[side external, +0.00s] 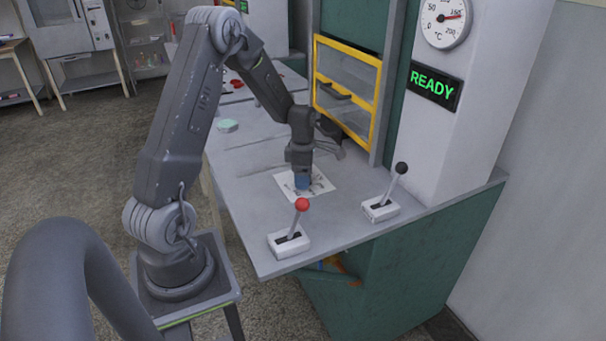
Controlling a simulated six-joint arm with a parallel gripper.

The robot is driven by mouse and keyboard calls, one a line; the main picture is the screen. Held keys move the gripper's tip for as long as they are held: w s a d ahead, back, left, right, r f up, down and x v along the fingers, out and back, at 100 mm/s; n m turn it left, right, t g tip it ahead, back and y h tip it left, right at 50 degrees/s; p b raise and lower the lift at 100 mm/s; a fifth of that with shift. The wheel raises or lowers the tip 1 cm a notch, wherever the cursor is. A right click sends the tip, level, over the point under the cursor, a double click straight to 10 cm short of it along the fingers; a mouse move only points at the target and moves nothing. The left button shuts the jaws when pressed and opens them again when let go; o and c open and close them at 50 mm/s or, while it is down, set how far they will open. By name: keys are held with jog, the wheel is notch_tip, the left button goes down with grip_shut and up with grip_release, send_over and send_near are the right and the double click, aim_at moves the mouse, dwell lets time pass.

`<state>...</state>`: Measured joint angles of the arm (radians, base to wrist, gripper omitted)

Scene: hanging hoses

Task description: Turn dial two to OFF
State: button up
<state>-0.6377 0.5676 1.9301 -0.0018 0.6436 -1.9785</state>
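My gripper (301,174) points straight down over a white plate (322,185) with dark markings on the bench. A small blue thing (303,183), possibly a dial knob, shows at the fingertips, at the plate's middle. My gripper hides part of it, and I cannot tell whether the fingers close on it or only touch it. The markings are too small to read, so I cannot tell which dial this is or its setting.
A red-knobbed lever (301,206) and a black-knobbed lever (399,170) stand on the bench, in front and to the right. A yellow-framed door (376,100) is behind. A round gauge (446,20) hangs above a green READY sign (434,86). A pale green disc (228,126) lies left.

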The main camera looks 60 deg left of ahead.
jog(key=c, duration=0.9)
jog(key=shift+o, duration=0.2)
jog(key=shift+m, duration=0.3)
jog(key=m, duration=0.5)
jog(key=shift+m, duration=0.3)
jog(key=m, duration=0.6)
jog(key=shift+a, duration=0.1)
jog(key=m, duration=0.7)
jog(key=shift+w+m, duration=0.1)
jog(key=shift+m, duration=0.2)
jog(key=m, duration=0.3)
jog(key=shift+m, duration=2)
